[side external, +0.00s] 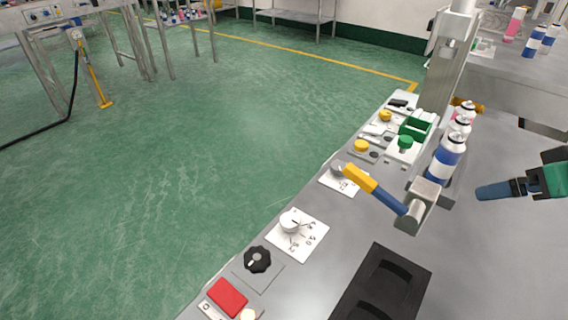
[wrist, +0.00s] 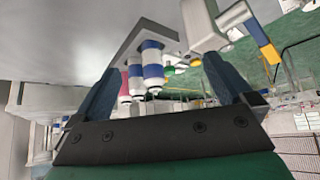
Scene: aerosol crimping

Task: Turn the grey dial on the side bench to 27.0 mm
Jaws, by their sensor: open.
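A grey dial (side external: 338,168) sits on a white marked plate (side external: 352,187) on the side bench, partly behind a yellow-and-blue lever handle (side external: 361,180). Its reading is too small to make out. A paler dial (side external: 290,220) sits on a larger white scale plate nearer the camera. My gripper (side external: 482,192) is at the right edge of the side view, over the bench and well to the right of the dials. In the wrist view my gripper (wrist: 164,62) has its two blue fingers wide apart with nothing held between them. I cannot pick out the grey dial there.
Blue-and-white cans (side external: 446,158) stand in a row between my gripper and the dials. A metal column (side external: 452,75) rises behind them. A black knob (side external: 257,259), a red button (side external: 228,297), yellow and green buttons, and a black tray (side external: 385,292) are also on the bench.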

